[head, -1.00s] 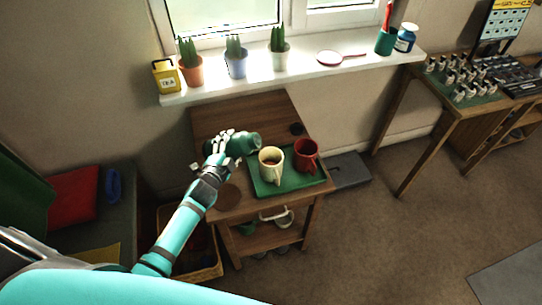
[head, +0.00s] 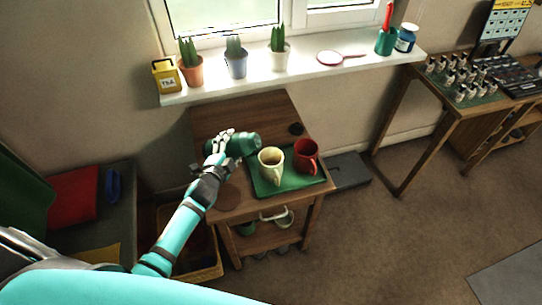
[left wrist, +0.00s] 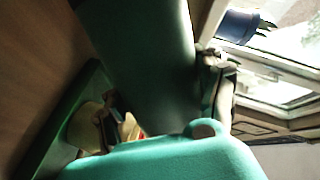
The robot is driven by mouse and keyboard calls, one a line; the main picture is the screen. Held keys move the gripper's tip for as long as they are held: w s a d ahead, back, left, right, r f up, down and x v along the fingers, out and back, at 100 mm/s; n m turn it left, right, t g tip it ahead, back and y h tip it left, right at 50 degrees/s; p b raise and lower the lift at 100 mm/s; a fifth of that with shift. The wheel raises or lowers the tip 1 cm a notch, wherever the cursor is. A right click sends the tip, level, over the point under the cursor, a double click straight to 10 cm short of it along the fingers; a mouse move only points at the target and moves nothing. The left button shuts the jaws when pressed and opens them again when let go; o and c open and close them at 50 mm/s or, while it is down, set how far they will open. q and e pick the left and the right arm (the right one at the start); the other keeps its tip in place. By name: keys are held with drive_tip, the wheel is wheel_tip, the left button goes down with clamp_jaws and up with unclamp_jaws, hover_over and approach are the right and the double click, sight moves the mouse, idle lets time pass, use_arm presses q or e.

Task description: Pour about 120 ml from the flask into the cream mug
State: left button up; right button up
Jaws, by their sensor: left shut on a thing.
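My left gripper (head: 218,144) is shut on the green flask (head: 244,143). The flask is tilted onto its side above the small wooden table, its far end pointing right, toward the cream mug. In the left wrist view the flask (left wrist: 140,50) fills the upper middle. No stream of liquid can be made out. My right gripper is not in view.
A red mug (head: 306,157) stands right of the cream mug on the green tray (head: 290,188). A round brown coaster (head: 228,196) is at the table's left. Potted plants line the sill above.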

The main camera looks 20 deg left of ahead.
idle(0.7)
use_arm(q)
drive_tip(key=shift+d+f+n+h, duration=0.3)
drive_tip(key=shift+f+n, duration=0.05)
drive_tip(key=shift+n, duration=0.25)
drive_tip(key=shift+d+f+n+b, duration=0.25)
drive_tip(key=shift+f+n+b, duration=0.15)
drive_tip(key=shift+n+b, duration=0.2)
drive_tip(key=shift+w+d+r+n+t+h+p, duration=0.15)
drive_tip(key=shift+d+r+n+t+h+p, duration=0.2)
drive_tip(key=shift+n, duration=0.35)
drive_tip(key=shift+a+r+n+t+h, duration=0.1)
drive_tip(key=shift+a+n+t+h, duration=0.15)
drive_tip(key=shift+n, duration=1.15)
drive_tip(key=shift+a+r+n+t+h, duration=0.15)
drive_tip(key=shift+r+n+t+h, duration=0.25)
drive_tip(key=shift+r+n, duration=0.6)
drive_tip(key=shift+r+n+t, duration=0.3)
drive_tip(key=shift+n, duration=0.8)
